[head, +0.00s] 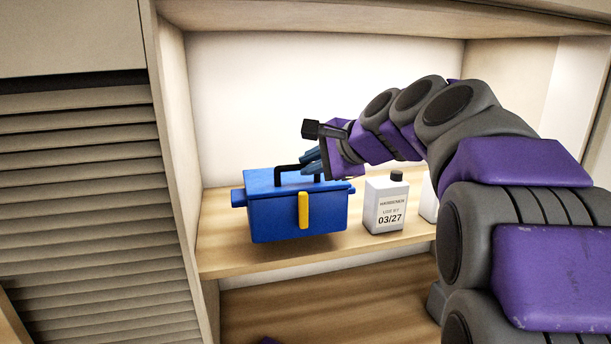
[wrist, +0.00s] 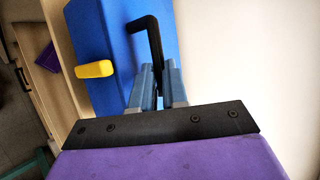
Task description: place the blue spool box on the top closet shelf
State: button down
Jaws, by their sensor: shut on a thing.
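The blue spool box (head: 280,213) has a yellow latch on its front and a black handle on top. It is at the left part of the closet shelf (head: 385,241) in the head view; whether its base touches the shelf I cannot tell. My gripper (head: 312,166) is shut on the box's black handle, reaching in from the right. In the wrist view the gripper fingers (wrist: 158,85) close around the handle, with the blue box (wrist: 112,50) beyond them. The far side of the box is hidden.
A white hardener bottle (head: 386,205) with a dark cap stands on the shelf right of the box. Another white container (head: 429,200) is partly hidden behind my arm. A wooden side panel (head: 180,130) borders the shelf at left. A lower wooden surface (head: 320,298) lies below.

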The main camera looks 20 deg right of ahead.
aim_at(295, 182)
jog(key=shift+w+d, duration=0.1)
jog(key=shift+w, duration=0.25)
jog(key=shift+w+a+f, duration=0.15)
jog(key=shift+a+f, duration=0.05)
jog(key=shift+a, duration=0.2)
jog(key=a+f, duration=0.1)
jog(key=f, duration=0.1)
jog(key=shift+a+f, duration=0.35)
jog(key=shift+f, duration=0.05)
jog(key=shift+d+f, duration=0.2)
jog(key=shift+d, duration=0.55)
jog(key=c, duration=1.2)
grip_release()
jog(key=shift+d, duration=0.3)
jog(key=shift+c, duration=0.2)
jog(key=shift+o, duration=0.5)
jog(key=shift+a, duration=0.75)
jog(key=b+v, duration=0.1)
jog(key=v, duration=1.1)
